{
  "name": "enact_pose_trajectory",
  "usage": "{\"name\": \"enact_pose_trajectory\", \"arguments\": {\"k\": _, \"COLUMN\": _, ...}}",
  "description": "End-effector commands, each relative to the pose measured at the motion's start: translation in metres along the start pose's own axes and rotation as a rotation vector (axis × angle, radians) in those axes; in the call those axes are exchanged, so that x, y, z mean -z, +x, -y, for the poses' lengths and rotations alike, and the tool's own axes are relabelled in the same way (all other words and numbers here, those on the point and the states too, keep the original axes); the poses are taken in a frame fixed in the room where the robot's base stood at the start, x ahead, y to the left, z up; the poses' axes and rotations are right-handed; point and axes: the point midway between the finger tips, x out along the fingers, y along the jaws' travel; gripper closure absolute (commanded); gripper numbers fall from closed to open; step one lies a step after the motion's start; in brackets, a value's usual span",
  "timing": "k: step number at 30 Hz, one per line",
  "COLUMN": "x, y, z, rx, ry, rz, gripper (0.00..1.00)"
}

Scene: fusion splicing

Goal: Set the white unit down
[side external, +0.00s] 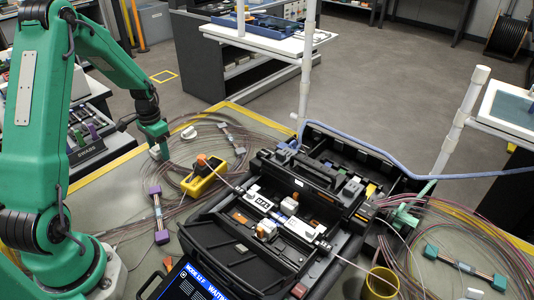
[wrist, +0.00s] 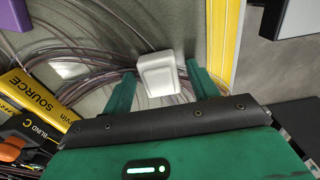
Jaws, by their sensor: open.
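The white unit (wrist: 157,74) is a small pale block with rounded edges. In the wrist view it lies between the two green fingers of my gripper (wrist: 160,78), which stand apart on either side of it; I cannot tell whether either finger touches it. In the side view my gripper (side external: 157,146) is low over the far left part of the mat, with the white unit (side external: 155,152) at its fingertips. The unit looks to be at or very near the mat (side external: 125,184), among thin coiled fibres. The fingers partly hide it in the side view.
A second white piece (side external: 188,132) lies close by on the mat. The yellow SOURCE meter (side external: 204,179) is right of my gripper, with the black splicer (side external: 270,215) beyond. A purple-ended fibre holder (side external: 158,214) lies nearer. Yellow tape (side external: 245,115) marks the table edge.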

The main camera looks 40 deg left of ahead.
Motion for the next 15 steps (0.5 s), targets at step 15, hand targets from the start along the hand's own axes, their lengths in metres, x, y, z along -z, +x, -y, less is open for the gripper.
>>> {"name": "enact_pose_trajectory", "arguments": {"k": 15, "x": 0.001, "y": -0.029, "z": 0.001, "rx": 0.002, "ry": 0.000, "rz": -0.003, "gripper": 0.41}}
